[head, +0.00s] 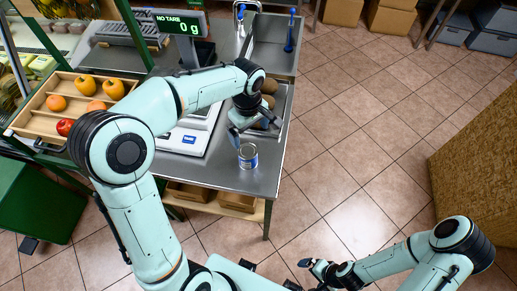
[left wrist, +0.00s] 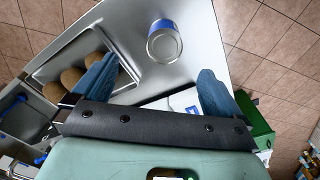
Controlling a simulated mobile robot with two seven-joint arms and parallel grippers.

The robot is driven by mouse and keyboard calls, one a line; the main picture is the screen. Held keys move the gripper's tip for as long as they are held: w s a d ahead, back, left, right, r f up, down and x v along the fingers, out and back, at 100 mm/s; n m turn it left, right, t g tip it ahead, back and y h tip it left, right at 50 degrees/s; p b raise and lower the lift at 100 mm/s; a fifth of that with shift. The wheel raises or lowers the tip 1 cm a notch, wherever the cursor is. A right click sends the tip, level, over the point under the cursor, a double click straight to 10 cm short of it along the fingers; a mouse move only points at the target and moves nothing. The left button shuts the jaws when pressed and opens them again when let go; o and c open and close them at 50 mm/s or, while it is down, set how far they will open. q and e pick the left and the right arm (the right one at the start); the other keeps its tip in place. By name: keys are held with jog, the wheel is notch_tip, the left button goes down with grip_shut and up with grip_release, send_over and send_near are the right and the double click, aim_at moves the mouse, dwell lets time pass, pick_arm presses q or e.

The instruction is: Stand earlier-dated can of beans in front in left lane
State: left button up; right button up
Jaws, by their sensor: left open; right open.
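One can (head: 248,156) with a blue and white label stands upright on the steel counter (head: 215,172), near its right front corner. My left gripper (head: 241,130) is above the counter just behind the can, open and empty. In the left wrist view the can (left wrist: 163,42) shows its silver lid and blue side, beyond and between the open fingers (left wrist: 158,82), apart from them. No date on the can is readable. No second can and no can lanes are in view. My right gripper (head: 312,270) is open and empty over the floor at the bottom.
A scale (head: 188,138) with a "0 g" display stands left of the can. A metal tray of round brown items (head: 268,88) lies behind my left gripper, with a sink (head: 268,40) beyond. A wooden fruit tray (head: 38,122) is at left.

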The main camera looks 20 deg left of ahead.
aim_at(248, 150)
pick_arm(q)
jog(key=f, duration=0.7)
jog(key=shift+s+a+f+b, duration=0.25)
jog(key=shift+s+b, duration=0.05)
jog(key=shift+s, duration=0.05)
jog(key=shift+w+a+f, duration=0.1)
jog(key=shift+a+f, duration=0.05)
jog(key=shift+f, duration=1.3)
jog(key=shift+w+a+f, duration=0.1)
jog(key=shift+a+f, duration=0.05)
jog(key=shift+f, duration=1.3)
jog(key=c, duration=1.3)
jog(key=shift+r, duration=0.1)
jog(key=shift+c, duration=0.5)
jog(key=shift+r, duration=0.1)
